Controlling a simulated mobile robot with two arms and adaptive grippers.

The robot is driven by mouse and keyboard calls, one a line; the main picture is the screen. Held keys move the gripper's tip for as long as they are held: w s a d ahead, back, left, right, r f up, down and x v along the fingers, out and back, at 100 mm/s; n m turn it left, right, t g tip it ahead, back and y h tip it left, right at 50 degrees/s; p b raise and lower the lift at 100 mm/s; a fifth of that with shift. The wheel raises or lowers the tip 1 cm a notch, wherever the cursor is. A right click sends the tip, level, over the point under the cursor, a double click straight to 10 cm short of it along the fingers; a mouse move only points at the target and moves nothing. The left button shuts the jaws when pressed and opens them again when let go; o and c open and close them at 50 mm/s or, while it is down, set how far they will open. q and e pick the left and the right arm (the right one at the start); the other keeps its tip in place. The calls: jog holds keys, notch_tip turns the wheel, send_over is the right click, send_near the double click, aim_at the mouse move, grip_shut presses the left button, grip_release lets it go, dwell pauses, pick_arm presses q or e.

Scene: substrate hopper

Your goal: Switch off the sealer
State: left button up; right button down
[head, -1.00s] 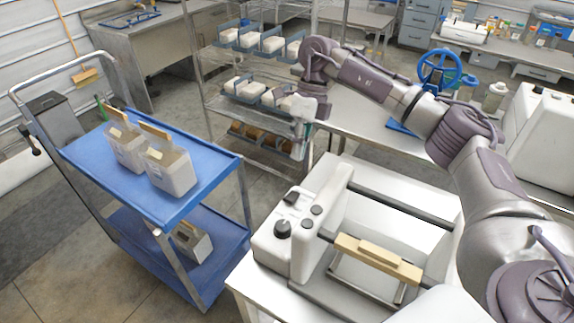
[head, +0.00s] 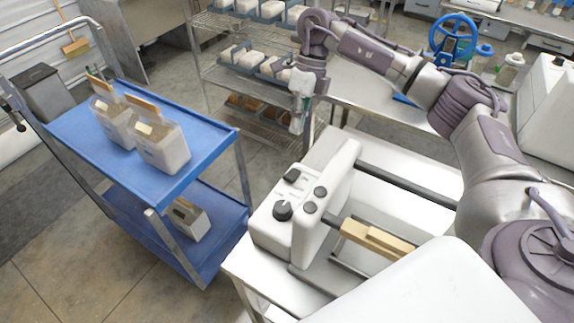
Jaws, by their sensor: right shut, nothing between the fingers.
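The sealer (head: 340,180) is a white machine on a metal table in the lower middle of the head view. Its control end has a black rocker switch (head: 292,176), a large black knob (head: 283,210) and two dark round buttons. I cannot read which way the switch is set. My left gripper is not in view.
A blue cart (head: 205,165) on the left carries pale bags in boxes on top and one below. A wire rack (head: 225,65) with trays of bags stands behind my right gripper. A blue handwheel (head: 452,35) is on the rear table. Floor shows between cart and sealer table.

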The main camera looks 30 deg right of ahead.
aim_at(285, 177)
jog(key=p+x, duration=0.4)
jog(key=x, duration=0.7)
jog(key=shift+p, duration=0.4)
jog(key=shift+s+a+f, duration=0.1)
jog(key=shift+a+f, duration=0.05)
jog(key=shift+f, duration=0.45)
